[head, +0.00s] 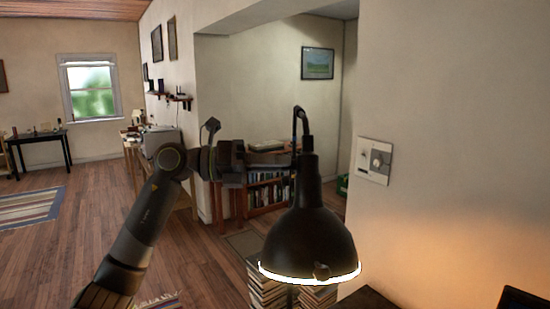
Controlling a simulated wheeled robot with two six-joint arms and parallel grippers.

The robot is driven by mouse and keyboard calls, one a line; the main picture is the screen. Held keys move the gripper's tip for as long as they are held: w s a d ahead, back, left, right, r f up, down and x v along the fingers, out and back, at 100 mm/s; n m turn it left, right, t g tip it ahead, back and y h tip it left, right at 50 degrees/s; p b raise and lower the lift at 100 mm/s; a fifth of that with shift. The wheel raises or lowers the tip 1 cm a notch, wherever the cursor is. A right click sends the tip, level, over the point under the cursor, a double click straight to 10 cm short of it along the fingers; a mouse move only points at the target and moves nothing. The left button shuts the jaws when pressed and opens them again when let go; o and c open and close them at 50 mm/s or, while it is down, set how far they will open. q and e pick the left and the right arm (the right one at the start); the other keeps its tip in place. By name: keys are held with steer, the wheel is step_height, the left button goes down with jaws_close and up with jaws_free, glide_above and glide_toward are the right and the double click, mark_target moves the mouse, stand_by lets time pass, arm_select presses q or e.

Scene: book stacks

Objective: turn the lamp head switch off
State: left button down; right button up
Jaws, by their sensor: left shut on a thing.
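The lamp head (312,225) is a black metal bell shade hanging from a thin curved black arm, right of centre in the head view. Its lower rim glows bright, so the lamp is lit. A small dark knob (320,271), seemingly the switch, sits at the front of the shade near the rim. My left gripper (288,157) reaches in from the left and is shut at the thin lamp arm above the shade. It is well above the knob. The exact contact is small and dark. My right gripper is not in view.
A wall plate with a dial (374,161) is on the wall to the right. Book stacks (266,286) stand on the floor behind the shade. A low bookcase (268,192) stands in the alcove. The wooden floor (190,250) at left is open.

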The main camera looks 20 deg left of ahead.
arm_select(q)
steer(key=shift+w+r+n+p, duration=0.1)
steer(key=shift+n+p, duration=1.45)
steer(key=shift+n, duration=0.8)
steer(key=shift+r+n+p, duration=0.1)
steer(key=shift+n+p, duration=1.4)
steer(key=shift+n, duration=0.85)
steer(key=shift+f, duration=0.1)
steer(key=c, duration=1.3)
jaws_free()
steer(key=shift+c, duration=0.2)
steer(key=shift+a+f, duration=0.1)
